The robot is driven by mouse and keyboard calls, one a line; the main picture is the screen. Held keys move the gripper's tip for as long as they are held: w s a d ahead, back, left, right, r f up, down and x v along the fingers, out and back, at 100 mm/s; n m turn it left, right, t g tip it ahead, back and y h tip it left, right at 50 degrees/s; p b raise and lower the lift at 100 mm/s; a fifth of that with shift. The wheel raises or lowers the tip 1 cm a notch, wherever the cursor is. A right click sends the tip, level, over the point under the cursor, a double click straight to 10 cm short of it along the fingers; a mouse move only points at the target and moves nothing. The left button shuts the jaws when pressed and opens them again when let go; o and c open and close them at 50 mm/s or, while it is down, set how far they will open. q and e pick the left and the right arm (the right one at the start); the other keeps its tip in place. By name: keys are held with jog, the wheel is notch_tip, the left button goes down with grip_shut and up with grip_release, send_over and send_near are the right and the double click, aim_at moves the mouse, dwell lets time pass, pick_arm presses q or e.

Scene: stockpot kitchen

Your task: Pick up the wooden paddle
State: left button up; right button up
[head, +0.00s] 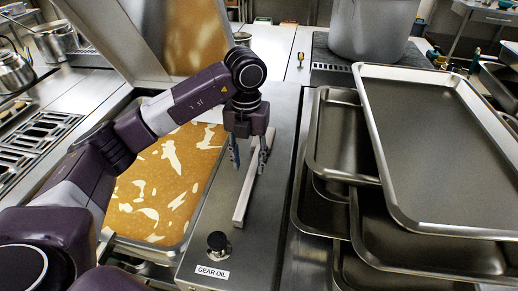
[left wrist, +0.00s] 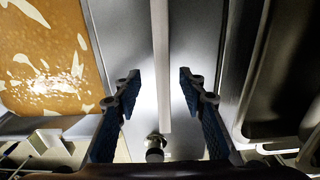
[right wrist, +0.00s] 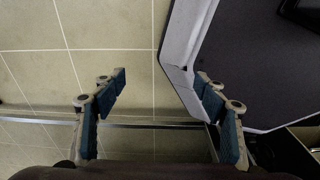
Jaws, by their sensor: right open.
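The wooden paddle (head: 245,187) shows as a long, narrow, pale bar above the steel strip beside the pan of oil. Its ends are hard to make out, and I cannot tell whether it touches the steel. My left gripper (head: 248,162) is over the paddle with its fingers pointing down. In the left wrist view the paddle (left wrist: 160,65) runs between the two open fingertips (left wrist: 159,80), with a gap on each side. My right gripper (right wrist: 162,82) is open and empty, above a tiled floor; it is not visible in the head view.
A pan of golden oil (head: 150,195) lies left of the paddle, with a raised lid behind. A black knob (head: 217,242) and a "GEAR OIL" label (head: 212,272) are at the strip's front. Stacked steel trays (head: 425,225) stand right; a stockpot (head: 372,28) is behind.

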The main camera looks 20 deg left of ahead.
aim_at(251, 176)
pick_arm(q)
jog(key=shift+s+d+f, duration=0.1)
jog(key=shift+f, duration=0.35)
jog(key=f, duration=0.1)
jog(key=f+p, duration=0.1)
jog(key=f, duration=0.1)
jog(key=shift+w+f+p, duration=0.25)
jog(key=shift+f+p, duration=0.05)
jog(key=shift+f, duration=0.45)
jog(key=c, duration=0.3)
grip_shut()
pick_arm(e)
jog(key=shift+w+a+r, duration=0.25)
jog(key=shift+w+r, duration=0.05)
jog(key=shift+r, duration=0.2)
jog(key=shift+w+a+r, duration=0.2)
jog(key=shift+w+r, duration=0.1)
jog(key=shift+r, duration=0.15)
jog(key=shift+d, duration=0.2)
